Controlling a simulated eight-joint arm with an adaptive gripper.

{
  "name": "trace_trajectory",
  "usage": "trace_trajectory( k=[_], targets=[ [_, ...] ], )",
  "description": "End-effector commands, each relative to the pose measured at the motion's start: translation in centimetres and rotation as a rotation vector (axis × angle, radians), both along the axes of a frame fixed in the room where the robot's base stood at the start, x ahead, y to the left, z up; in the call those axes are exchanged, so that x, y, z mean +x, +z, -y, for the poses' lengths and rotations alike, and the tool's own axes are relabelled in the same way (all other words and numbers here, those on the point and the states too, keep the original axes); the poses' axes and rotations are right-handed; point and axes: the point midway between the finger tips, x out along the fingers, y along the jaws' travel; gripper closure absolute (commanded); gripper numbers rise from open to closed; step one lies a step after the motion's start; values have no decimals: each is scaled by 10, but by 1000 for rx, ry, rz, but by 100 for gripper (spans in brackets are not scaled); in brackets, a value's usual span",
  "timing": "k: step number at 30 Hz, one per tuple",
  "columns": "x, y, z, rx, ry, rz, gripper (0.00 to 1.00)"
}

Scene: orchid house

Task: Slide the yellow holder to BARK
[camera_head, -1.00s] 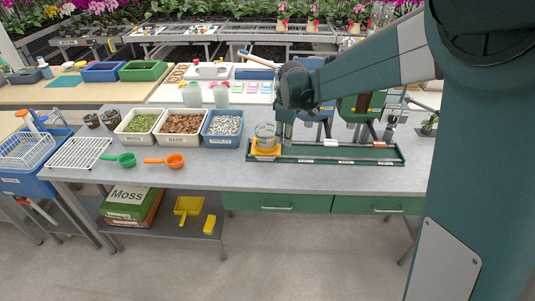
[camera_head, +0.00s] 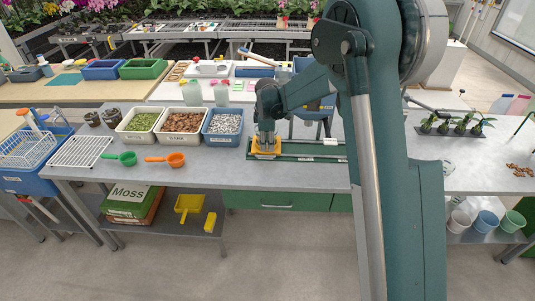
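The yellow holder (camera_head: 257,156) sits at the left end of the green rail (camera_head: 300,158) on the grey bench. My gripper (camera_head: 266,145) points down right over the holder, at or very near it. The clear cup in the holder is now mostly hidden by my gripper. I cannot tell whether the fingers are open or shut, or touching the holder or cup. My arm hides the right part of the rail. Small labels run along the rail front, too small to read, so I cannot pick out the BARK mark.
Left of the rail stand bins of green bits (camera_head: 141,122), brown bark (camera_head: 182,123) and grey-white stones (camera_head: 223,122). A green scoop (camera_head: 127,158) and an orange scoop (camera_head: 175,159) lie in front. A blue-framed dispenser (camera_head: 315,110) stands behind the rail, partly hidden.

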Motion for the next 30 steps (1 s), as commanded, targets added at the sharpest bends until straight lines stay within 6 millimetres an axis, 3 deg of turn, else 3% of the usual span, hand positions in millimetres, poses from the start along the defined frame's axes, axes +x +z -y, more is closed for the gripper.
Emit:
trace_trajectory(
  k=[14, 30],
  targets=[
    [1, -6, 0, 0, -1, 0, 77],
    [11, -58, 0, 0, -1, 0, 77]
  ],
)
